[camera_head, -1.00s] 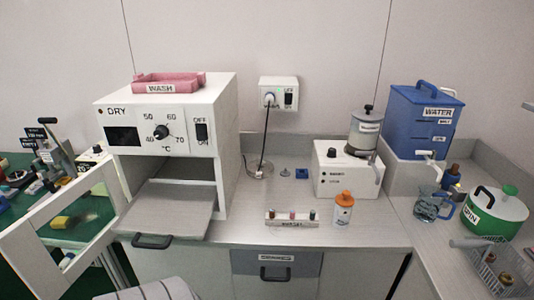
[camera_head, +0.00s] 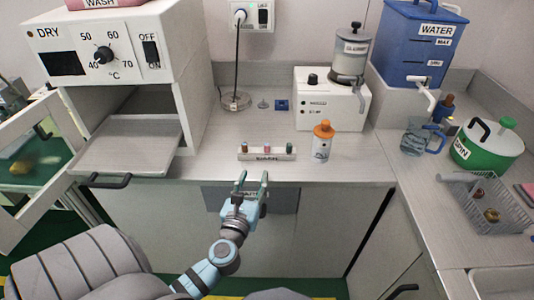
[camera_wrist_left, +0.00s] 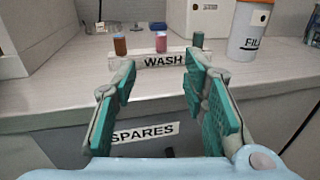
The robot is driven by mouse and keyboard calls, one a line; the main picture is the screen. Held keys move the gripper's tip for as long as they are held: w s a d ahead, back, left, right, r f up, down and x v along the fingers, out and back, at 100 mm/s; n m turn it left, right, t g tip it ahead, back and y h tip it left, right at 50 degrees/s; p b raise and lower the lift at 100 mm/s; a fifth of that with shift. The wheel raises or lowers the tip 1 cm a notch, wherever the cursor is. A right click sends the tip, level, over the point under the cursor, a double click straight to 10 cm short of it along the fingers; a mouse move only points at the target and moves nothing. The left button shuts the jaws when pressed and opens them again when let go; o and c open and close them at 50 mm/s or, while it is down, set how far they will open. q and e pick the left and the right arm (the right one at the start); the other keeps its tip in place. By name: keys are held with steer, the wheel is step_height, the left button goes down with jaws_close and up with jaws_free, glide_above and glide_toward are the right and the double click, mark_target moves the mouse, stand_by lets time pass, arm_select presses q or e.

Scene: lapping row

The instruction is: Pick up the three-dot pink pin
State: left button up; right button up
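A pink pin (camera_head: 267,148) stands in the middle of a small white rack (camera_head: 257,157) labelled WASH in the wrist view, between a brown-red pin (camera_head: 244,147) and a green pin (camera_head: 289,148). In the left wrist view the pink pin (camera_wrist_left: 161,41) stands upright beyond my fingers; its dots are too small to tell. My left gripper (camera_head: 252,181) is open and empty in front of the counter edge, short of the rack. Its green-padded fingers (camera_wrist_left: 160,88) spread to either side of the pink pin's line. My right gripper is not in view.
An orange-capped white bottle (camera_head: 322,145) stands right of the rack. The dryer's open tray (camera_head: 130,145) juts out at left. A drawer labelled SPARES (camera_wrist_left: 143,133) is below the counter edge. Behind the rack are a white machine (camera_head: 330,100) and a small blue block (camera_head: 282,105).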

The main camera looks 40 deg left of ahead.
mark_target(266, 147)
arm_select(q)
steer(key=b+x, duration=0.1)
steer(key=x, duration=1.3)
steer(key=shift+b, duration=0.35)
steer(key=shift+d, duration=0.1)
jaws_close()
